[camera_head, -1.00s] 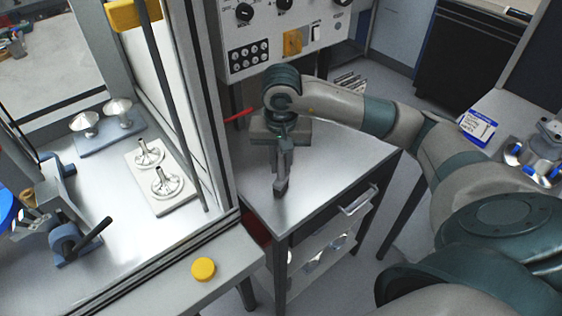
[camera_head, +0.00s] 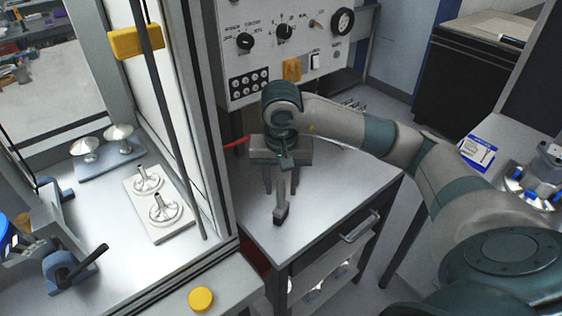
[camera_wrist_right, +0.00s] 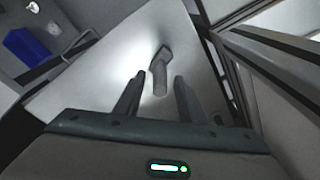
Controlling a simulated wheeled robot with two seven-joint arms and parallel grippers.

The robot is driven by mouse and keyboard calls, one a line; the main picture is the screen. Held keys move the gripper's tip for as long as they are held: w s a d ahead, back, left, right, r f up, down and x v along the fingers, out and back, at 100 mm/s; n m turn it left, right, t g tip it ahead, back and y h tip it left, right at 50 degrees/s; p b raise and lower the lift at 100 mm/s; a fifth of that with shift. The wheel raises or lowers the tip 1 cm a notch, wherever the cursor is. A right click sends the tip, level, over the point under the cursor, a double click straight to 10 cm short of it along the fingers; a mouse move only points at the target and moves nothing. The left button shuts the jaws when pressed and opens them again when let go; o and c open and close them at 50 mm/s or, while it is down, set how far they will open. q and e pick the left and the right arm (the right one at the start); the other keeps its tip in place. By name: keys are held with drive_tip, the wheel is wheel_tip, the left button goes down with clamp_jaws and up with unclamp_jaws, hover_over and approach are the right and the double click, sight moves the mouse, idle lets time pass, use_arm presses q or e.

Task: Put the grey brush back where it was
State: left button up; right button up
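The grey brush (camera_head: 281,206) lies on the metal top of the cart (camera_head: 330,195), its dark head toward the cart's front corner. In the right wrist view the brush (camera_wrist_right: 160,72) lies beyond and between the fingertips, with a gap on each side. My right gripper (camera_head: 281,184) is above the brush's handle end, pointing down. Its fingers are spread and hold nothing. The gripper partly hides the handle in the head view. My left gripper is not in view.
A control panel (camera_head: 265,65) with knobs stands behind the cart. An enclosure post (camera_head: 215,150) stands close on the left, with a red rod (camera_head: 236,143) near it. A yellow cap (camera_head: 201,299) sits on the ledge in front. The cart top right of the brush is clear.

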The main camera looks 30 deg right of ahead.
drive_tip(key=shift+s+a+r+b, duration=0.15)
drive_tip(key=shift+r+b, duration=0.1)
drive_tip(key=shift+r, duration=1.35)
drive_tip(key=shift+s+a+r+b, duration=0.15)
drive_tip(key=shift+r+b, duration=0.15)
drive_tip(key=shift+r, duration=1.25)
drive_tip(key=shift+s+r+b, duration=0.15)
drive_tip(key=shift+r+b, duration=0.1)
drive_tip(key=shift+r, duration=1.35)
drive_tip(key=shift+a, duration=0.1)
